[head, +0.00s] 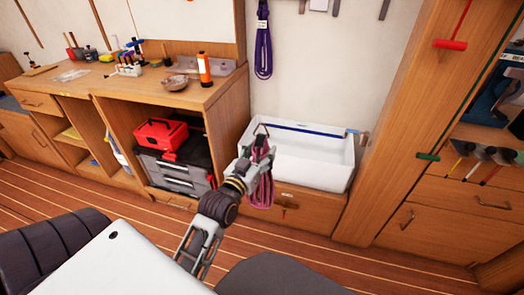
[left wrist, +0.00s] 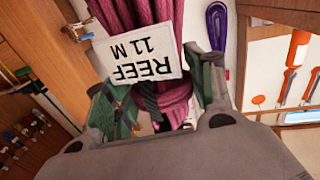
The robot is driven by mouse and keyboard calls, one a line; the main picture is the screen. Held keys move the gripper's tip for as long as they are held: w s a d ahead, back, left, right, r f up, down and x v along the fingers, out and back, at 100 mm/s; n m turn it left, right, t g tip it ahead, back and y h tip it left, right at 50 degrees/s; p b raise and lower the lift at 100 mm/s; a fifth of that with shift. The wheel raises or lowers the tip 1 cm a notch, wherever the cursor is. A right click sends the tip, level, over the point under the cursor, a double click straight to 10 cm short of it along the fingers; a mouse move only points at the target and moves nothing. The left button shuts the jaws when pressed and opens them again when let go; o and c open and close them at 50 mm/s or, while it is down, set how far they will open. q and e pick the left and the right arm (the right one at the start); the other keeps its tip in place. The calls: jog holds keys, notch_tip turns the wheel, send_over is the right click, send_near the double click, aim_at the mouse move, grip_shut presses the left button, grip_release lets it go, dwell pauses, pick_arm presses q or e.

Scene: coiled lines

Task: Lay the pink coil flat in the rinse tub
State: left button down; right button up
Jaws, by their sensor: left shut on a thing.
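My left gripper (head: 262,143) is shut on the pink coil (head: 261,188), which hangs down in front of the rinse tub. In the left wrist view the pink coil (left wrist: 155,15) sits between the green-padded fingers of the left gripper (left wrist: 155,100), with a white tag (left wrist: 142,58) reading "REEF 11 M". The white rinse tub (head: 318,176) stands on a wooden cabinet behind the gripper. The coil overlaps the tub's left front in the head view; I cannot tell how far apart they are. My right gripper is not in view.
A purple coil (head: 263,50) hangs on the wall above the tub. A wooden bench (head: 190,95) with an orange-and-white cylinder (head: 204,68) stands left; a red toolbox (head: 161,134) sits in its shelf. A wooden post (head: 385,130) borders the tub on the right.

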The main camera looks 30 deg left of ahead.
pick_arm(q)
jog(key=w+d+f+h, duration=0.1)
jog(key=w+d+f, duration=0.2)
jog(key=d+f, duration=0.5)
pick_arm(e)
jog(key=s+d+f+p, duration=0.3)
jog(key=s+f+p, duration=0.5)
jog(key=p, duration=1)
pick_arm(q)
notch_tip(320, 180, up, 24)
jog(key=s+p, duration=0.2)
jog(key=p, duration=1.3)
jog(key=shift+s+a+m+p, duration=0.25)
jog(key=shift+a+m+p, duration=0.05)
jog(key=shift+m+p, duration=0.1)
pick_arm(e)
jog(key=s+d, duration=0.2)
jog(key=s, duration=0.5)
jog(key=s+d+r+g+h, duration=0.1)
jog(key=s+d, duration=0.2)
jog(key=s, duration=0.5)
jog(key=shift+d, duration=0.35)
